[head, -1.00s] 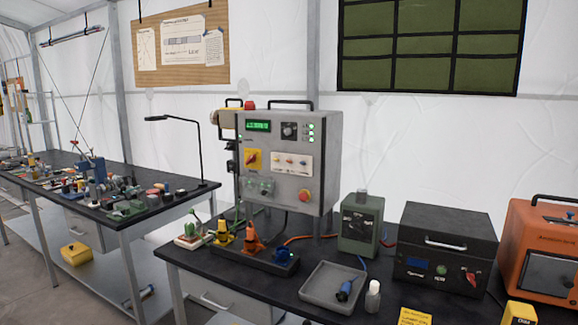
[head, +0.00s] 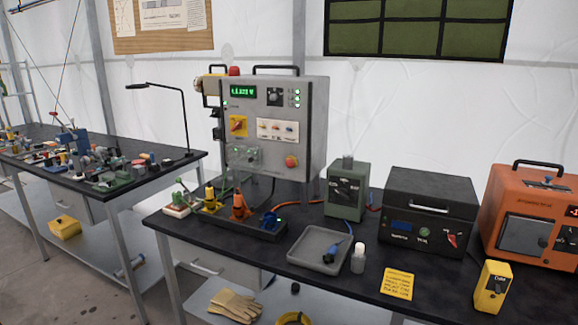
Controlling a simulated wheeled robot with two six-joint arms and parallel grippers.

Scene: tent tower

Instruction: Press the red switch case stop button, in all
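A grey switch case (head: 312,120) stands upright at the back of the near black bench. Its front has a green lit display, a yellow panel with a red rotary switch (head: 238,126), and a white panel of small toggles. A round red stop button (head: 291,161) sits at the lower right of the front, with nothing in front of it. I cannot tell whether it is pressed in. Neither of my grippers shows in the head view.
The bench (head: 340,285) holds a row of coloured connectors (head: 239,208), a grey tray (head: 318,247), a white bottle (head: 358,258), a green box (head: 346,190), a black case (head: 428,208), an orange unit (head: 530,215) and a yellow meter (head: 492,288). Gloves (head: 235,303) lie on the shelf below.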

